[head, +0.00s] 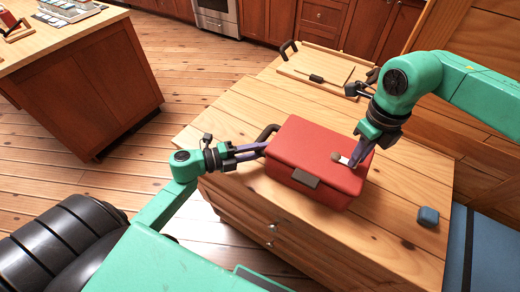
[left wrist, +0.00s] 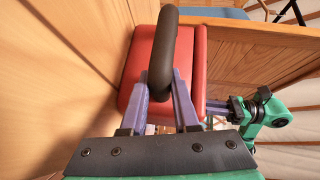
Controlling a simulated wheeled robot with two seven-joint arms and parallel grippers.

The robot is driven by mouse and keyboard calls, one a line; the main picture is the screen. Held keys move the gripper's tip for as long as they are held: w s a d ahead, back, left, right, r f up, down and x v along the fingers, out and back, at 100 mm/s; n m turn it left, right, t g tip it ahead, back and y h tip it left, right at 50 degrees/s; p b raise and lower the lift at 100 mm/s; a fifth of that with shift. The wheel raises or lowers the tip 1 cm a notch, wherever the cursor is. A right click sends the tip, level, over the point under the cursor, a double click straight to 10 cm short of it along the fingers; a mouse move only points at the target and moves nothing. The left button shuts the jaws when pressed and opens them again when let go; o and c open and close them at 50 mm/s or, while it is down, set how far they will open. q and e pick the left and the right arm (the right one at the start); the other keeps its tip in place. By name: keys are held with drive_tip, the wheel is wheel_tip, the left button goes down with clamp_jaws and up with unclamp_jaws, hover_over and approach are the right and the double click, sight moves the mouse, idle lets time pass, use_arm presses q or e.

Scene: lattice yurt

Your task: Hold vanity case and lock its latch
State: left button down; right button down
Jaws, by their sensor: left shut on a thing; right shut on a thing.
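My left gripper (head: 262,149) is shut on the dark curved handle (head: 267,132) at the case's left side. In the left wrist view, the handle (left wrist: 164,40) passes between the purple fingers of my left gripper (left wrist: 163,95). My right gripper (head: 352,161) points down over the right part of the lid, shut on a small pale piece with a brown round end (head: 336,156). Whether this piece belongs to the latch is unclear.
A wooden board (head: 322,68) with dark handles lies at the cabinet's back. A small blue-grey block (head: 428,216) sits at its right front. A wooden island (head: 85,75) stands at the left. The cabinet top in front of the case is clear.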

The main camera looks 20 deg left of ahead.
use_arm(q)
drive_tip(key=shift+f, duration=0.2)
drive_tip(key=shift+d, duration=0.1)
use_arm(e)
drive_tip(key=shift+s+a, duration=0.2)
drive_tip(key=shift+s, duration=0.75)
drive_tip(key=shift+s+a, duration=0.3)
drive_tip(key=shift+s, duration=0.3)
drive_tip(key=shift+a, duration=0.1)
drive_tip(key=shift+s+a, duration=0.45)
drive_tip(key=shift+a, duration=0.1)
drive_tip(key=shift+s, duration=0.1)
